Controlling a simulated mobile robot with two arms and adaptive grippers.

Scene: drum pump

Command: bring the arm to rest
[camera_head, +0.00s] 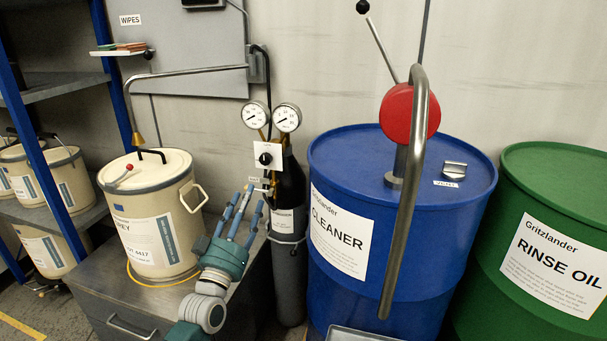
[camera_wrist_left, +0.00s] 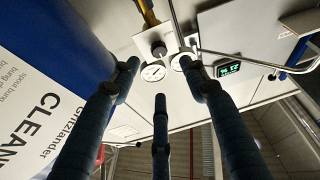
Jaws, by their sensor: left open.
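My left gripper (camera_head: 241,216) has teal and blue fingers that are spread apart with nothing between them. It points up, in front of the dark gas cylinder (camera_head: 290,190) with two gauges (camera_head: 270,117), between the cream canister and the blue drum. In the left wrist view the fingers (camera_wrist_left: 160,90) are apart, with the gauges (camera_wrist_left: 154,72) beyond them and the blue drum (camera_wrist_left: 92,25) at the left. Whether the fingers touch the cylinder cannot be told. My right gripper is not in view.
The blue CLEANER drum (camera_head: 335,165) carries a red pump (camera_head: 396,111) with a long bent steel pipe. A green RINSE OIL drum (camera_head: 540,165) stands at the right. A cream canister (camera_head: 178,185) stands on a metal cabinet (camera_head: 100,300). Shelves with several canisters are at the left.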

